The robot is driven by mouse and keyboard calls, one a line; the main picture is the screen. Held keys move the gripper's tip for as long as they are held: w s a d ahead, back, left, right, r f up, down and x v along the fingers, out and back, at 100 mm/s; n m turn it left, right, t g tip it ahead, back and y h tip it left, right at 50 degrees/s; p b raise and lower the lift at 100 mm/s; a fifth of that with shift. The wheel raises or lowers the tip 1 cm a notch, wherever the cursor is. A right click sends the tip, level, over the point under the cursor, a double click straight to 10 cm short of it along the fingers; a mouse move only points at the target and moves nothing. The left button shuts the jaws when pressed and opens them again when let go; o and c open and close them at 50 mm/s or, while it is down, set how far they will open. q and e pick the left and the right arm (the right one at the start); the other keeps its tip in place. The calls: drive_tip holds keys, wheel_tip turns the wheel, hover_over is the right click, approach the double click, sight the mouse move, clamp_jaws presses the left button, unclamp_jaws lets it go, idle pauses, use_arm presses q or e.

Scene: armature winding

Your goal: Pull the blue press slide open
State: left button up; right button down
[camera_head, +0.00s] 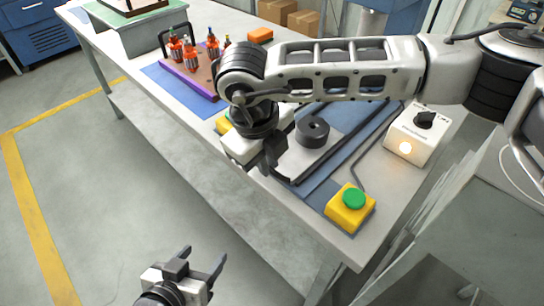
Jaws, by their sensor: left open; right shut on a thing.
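The press slide (308,160) looks like a pale plate at the middle of the workbench, carrying a dark round block with a hole (312,132). Blue shows on the surface beside it, and my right arm hides part of it. My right gripper (268,162) points down at the slide's near left end, at the bench's front edge. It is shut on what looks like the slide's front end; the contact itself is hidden. My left gripper (203,257) is open and empty, low in front of the bench and apart from it.
A yellow box with a green button (350,208) sits at the bench's near corner. A white control box (415,135) with a black knob and lit lamp stands at right. A purple-edged board (195,80) holds several orange-and-dark parts. The floor at left is clear.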

drive_tip(key=c, duration=1.5)
unclamp_jaws()
drive_tip(key=r, duration=0.5)
drive_tip(key=s+a+r, duration=0.1)
drive_tip(key=r, duration=0.4)
drive_tip(key=s+a+r+b, duration=0.1)
drive_tip(key=r, duration=0.4)
drive_tip(key=shift+r, duration=0.4)
